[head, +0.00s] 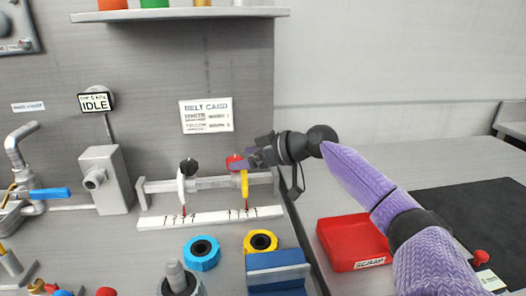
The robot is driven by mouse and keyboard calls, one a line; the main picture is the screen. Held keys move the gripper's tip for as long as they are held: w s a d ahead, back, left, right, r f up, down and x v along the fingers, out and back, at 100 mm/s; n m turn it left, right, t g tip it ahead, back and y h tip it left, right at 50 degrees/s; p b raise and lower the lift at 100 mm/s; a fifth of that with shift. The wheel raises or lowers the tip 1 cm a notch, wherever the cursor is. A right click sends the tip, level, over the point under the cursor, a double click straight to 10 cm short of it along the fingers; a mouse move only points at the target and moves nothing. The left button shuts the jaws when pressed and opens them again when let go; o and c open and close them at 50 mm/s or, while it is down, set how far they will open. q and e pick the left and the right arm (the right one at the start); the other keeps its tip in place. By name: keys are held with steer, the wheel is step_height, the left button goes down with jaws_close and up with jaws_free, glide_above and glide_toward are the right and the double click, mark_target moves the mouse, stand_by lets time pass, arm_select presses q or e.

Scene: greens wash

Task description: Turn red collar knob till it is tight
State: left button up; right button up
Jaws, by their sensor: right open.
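The red collar knob (234,161) sits at the top of a yellow collar piece (244,184) on a grey horizontal rail (214,183). My right gripper (254,158) comes in from the right and is open at the knob's right side. It overlaps the knob's right edge, and I cannot tell whether the fingers touch it. A white collar piece (181,187) with a black knob (189,167) stands further left on the rail. Below is a white scale strip (211,218) with dark marks and red pointer tips. My left gripper is not in view.
A belt card (206,115) hangs on the wall behind. Blue (189,264) and yellow (251,242) ring-shaped parts and a blue block (277,273) stand in front. A red scrap tray (343,264) lies right, beside a black mat (470,220). A sign (95,102) reads IDLE.

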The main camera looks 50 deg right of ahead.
steer(key=p+v, duration=0.1)
steer(key=v, duration=0.5)
steer(key=shift+s+p, duration=0.25)
steer(key=shift+p, duration=0.1)
steer(key=shift+d, duration=0.1)
